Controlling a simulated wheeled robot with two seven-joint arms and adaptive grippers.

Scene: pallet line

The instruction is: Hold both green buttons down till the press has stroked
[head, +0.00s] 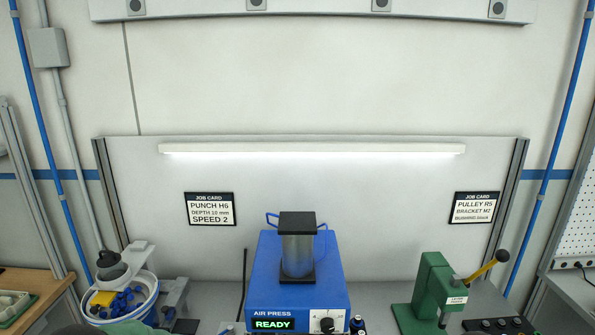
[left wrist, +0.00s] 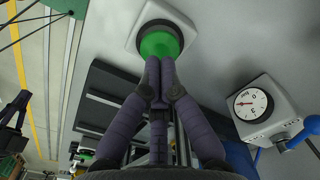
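In the left wrist view a green button (left wrist: 160,42) sits in a dark ring on a pale square housing. My left gripper (left wrist: 158,64) has its two fingers together, with nothing seen between them. The fingertips are at the button's near edge; I cannot tell whether they touch it or it is pressed down. A dark shape at the left edge may be my right gripper (left wrist: 15,108); its fingers are unclear. The blue air press (head: 265,280) stands at the centre of the head view, its display (head: 274,324) reading READY. Neither button shows clearly in the head view.
A green hand press (head: 432,290) with a yellow-handled lever stands at the right. A bucket of blue parts (head: 148,300) is at the left. A dial gauge (left wrist: 253,104) sits right of the button in the left wrist view. Two job cards hang behind.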

